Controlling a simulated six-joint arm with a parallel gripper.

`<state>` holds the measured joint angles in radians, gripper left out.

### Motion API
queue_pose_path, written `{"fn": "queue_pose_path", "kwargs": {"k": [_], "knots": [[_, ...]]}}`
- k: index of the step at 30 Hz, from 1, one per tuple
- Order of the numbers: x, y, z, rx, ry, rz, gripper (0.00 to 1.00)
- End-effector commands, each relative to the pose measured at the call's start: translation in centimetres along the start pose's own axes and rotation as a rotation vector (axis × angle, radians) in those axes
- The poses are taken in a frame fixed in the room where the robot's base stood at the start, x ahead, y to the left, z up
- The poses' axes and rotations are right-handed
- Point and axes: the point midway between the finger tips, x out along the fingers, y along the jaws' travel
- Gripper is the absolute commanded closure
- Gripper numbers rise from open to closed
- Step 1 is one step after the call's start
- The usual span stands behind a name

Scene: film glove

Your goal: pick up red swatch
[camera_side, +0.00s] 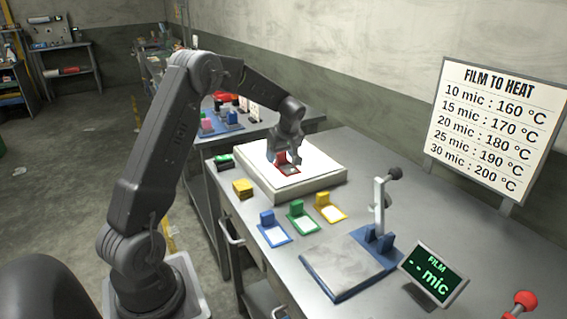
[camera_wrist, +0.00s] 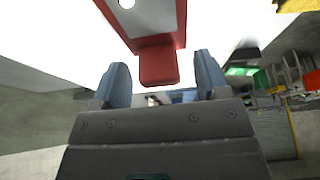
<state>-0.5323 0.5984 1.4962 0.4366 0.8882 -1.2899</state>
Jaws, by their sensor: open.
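The red swatch (camera_side: 288,168) is a red frame with a pale film window and a raised red grip block. It lies on the white top of a square light pad (camera_side: 325,184). My gripper (camera_side: 285,158) is over the pad, right at the swatch, with its fingers pointing down. In the wrist view the red swatch (camera_wrist: 158,62) has its block between the two blue-grey fingers (camera_wrist: 162,85), near their tips. The fingers are apart, with a gap on both sides of the block. The side view partly hides the block behind the fingers.
Blue (camera_side: 272,230), green (camera_side: 302,217) and yellow (camera_side: 329,208) swatches lie in front of the pad. A yellow block (camera_side: 243,188) and a green-topped black item (camera_side: 225,161) are at left. A lever press (camera_side: 350,264) and film display (camera_side: 435,274) stand front right.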

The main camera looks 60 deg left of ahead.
Motion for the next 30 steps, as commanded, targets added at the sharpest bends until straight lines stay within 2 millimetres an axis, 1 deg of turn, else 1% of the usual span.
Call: {"fn": "queue_pose_path", "kwargs": {"k": [5,21,22,23,30], "knots": [[-0.02,0.0,-0.02,0.0,0.001,0.0,0.33],[-0.07,0.01,-0.03,0.0,0.001,0.001,0.85],[-0.08,0.02,-0.04,0.0,0.001,0.001,0.85],[-0.08,0.02,-0.04,0.0,0.001,0.001,0.89],[-0.27,0.03,-0.12,0.0,0.001,0.002,0.89]]}}
